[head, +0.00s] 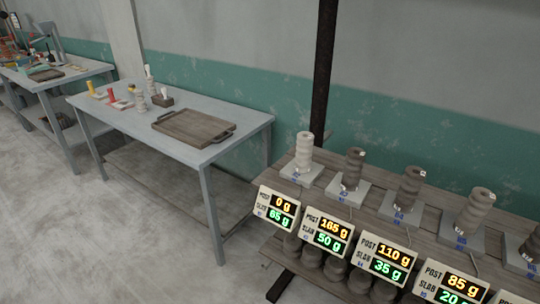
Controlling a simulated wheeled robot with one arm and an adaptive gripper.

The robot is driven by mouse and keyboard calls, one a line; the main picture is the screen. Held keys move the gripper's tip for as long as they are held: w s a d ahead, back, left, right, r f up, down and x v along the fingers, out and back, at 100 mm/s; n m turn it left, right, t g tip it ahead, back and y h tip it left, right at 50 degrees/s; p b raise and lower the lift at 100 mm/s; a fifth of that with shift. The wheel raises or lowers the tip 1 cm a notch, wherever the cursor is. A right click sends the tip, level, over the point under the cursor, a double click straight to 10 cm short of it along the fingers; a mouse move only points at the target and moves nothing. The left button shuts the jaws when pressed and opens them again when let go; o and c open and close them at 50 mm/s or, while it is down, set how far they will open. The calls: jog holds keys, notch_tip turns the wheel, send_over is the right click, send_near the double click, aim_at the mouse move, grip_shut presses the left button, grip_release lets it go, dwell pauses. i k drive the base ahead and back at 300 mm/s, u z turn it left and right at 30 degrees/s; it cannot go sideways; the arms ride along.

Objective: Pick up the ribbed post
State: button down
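Several ribbed posts stand upright in a row on a slatted wooden bench at the right, each on a grey slab. The leftmost post (304,148) is pale. The others are darker grey-brown: a second post (353,167), a third (410,187), a fourth (475,210), and one cut off at the right edge (532,247). I cannot tell which post the task means. My gripper is not in view.
Lit displays (278,208) for post and slab weights front the wooden bench (384,213); the leftmost reads post 0 g. Round dark pots (335,268) sit below. A wooden tray (194,127) lies on the blue-grey table (225,104). A dark pole (323,70) rises behind. Floor at left is clear.

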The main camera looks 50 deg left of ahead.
aim_at(305, 141)
jog(key=u, duration=1.75)
jog(key=k, duration=0.65)
jog(key=u, duration=0.55)
jog(key=i, duration=0.75)
jog(key=u, duration=0.45)
jog(key=i, duration=1.1)
jog(key=z, duration=0.35)
